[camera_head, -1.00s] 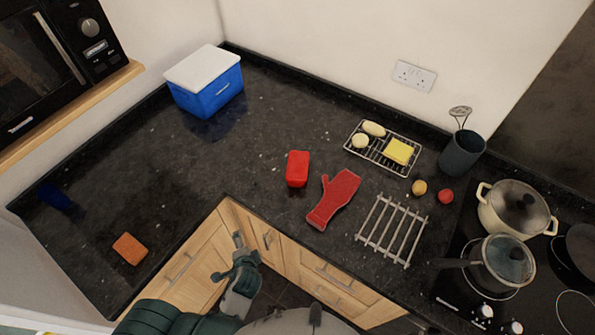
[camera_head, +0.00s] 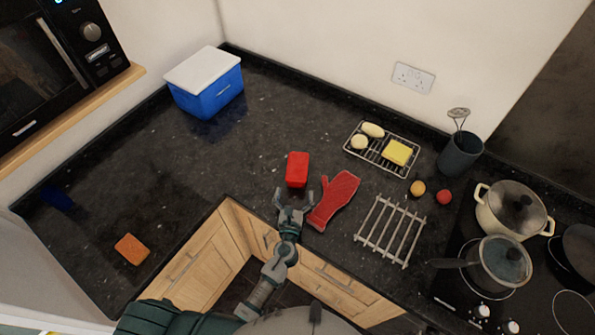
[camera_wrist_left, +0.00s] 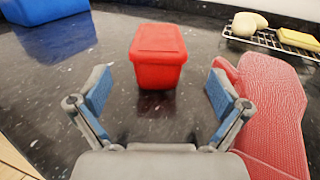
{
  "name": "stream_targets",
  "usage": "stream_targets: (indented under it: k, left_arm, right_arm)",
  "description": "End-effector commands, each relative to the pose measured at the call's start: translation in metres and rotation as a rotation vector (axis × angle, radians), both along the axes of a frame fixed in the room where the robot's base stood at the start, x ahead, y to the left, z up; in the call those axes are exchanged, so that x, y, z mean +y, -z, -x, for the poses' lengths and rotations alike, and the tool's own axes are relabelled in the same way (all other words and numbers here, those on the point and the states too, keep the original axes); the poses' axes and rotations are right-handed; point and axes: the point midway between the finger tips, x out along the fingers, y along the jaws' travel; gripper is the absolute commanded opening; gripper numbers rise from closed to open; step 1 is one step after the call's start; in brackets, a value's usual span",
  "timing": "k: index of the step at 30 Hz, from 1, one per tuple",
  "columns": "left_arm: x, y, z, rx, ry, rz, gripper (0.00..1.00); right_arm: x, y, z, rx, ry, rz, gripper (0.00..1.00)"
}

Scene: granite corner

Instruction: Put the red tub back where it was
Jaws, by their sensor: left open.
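The red tub (camera_head: 297,170) stands upright on the dark granite worktop, just left of the red oven mitt (camera_head: 334,200). My left gripper (camera_head: 294,196) is open and empty, low over the worktop on the near side of the tub. In the left wrist view the tub (camera_wrist_left: 158,57) with its lid shows whole, ahead of the gap between the open fingers (camera_wrist_left: 158,95), and the fingers do not touch it. The mitt (camera_wrist_left: 270,105) lies close by the right finger in that view. My right gripper is not in view.
A blue box with a white lid (camera_head: 207,83) stands at the back left. A wire rack (camera_head: 374,158) with a yellow sponge, a wooden trivet (camera_head: 391,230) and pots (camera_head: 515,209) are to the right. An orange sponge (camera_head: 131,249) lies at the left. The middle-left worktop is clear.

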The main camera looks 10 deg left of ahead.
Motion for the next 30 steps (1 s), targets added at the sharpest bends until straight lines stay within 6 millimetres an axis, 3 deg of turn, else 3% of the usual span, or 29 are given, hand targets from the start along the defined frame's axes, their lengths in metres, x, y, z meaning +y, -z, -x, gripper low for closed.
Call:
stream_targets:
  k: [3,11,18,27,28,30]
  left_arm:
    - [0.002,-0.001,-0.023,-0.001,0.0,0.001,1.0]
    - [0.004,-0.001,-0.044,0.0,-0.001,0.003,1.0]
    - [0.008,-0.001,-0.081,0.0,-0.002,0.003,1.0]
    - [0.009,-0.001,-0.088,0.001,-0.001,0.003,1.0]
    - [0.009,-0.001,-0.088,0.001,-0.001,0.003,0.97]
    - [0.009,-0.001,-0.088,0.001,-0.001,0.003,0.8]
  right_arm:
    - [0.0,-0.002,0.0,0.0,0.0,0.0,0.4]
    - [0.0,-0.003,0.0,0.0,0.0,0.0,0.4]
    - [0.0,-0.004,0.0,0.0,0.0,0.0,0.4]
    - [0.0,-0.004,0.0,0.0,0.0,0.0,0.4]
    - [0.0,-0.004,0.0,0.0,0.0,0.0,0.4]
    - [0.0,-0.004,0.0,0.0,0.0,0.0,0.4]
